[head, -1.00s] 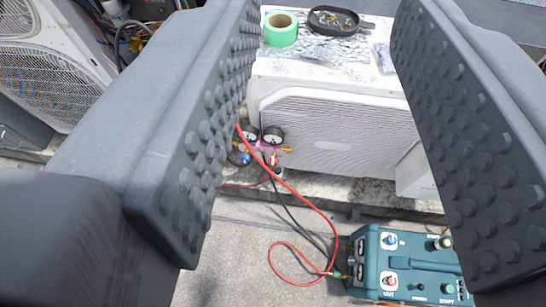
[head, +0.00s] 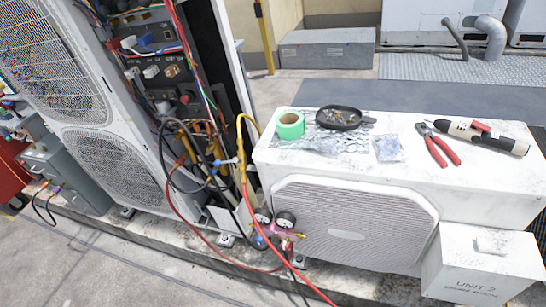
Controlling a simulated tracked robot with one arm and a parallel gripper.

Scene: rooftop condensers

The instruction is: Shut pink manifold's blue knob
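The pink manifold (head: 277,229) hangs at the lower left front corner of the white condenser unit (head: 300,175). Two round gauges, a left one (head: 263,216) and a right one (head: 286,220), sit on top of it. Its blue knob (head: 260,241) is at the left and its red knob (head: 287,245) at the right. The knobs are small, and I cannot tell how far the blue one is turned. A red hose (head: 262,222) passes close by the gauges. My gripper is not in this view.
An opened condenser (head: 105,130) with exposed wiring stands at left. Yellow, black and red hoses run between it and the manifold. A "UNIT 2" box (head: 480,265) stands at right.

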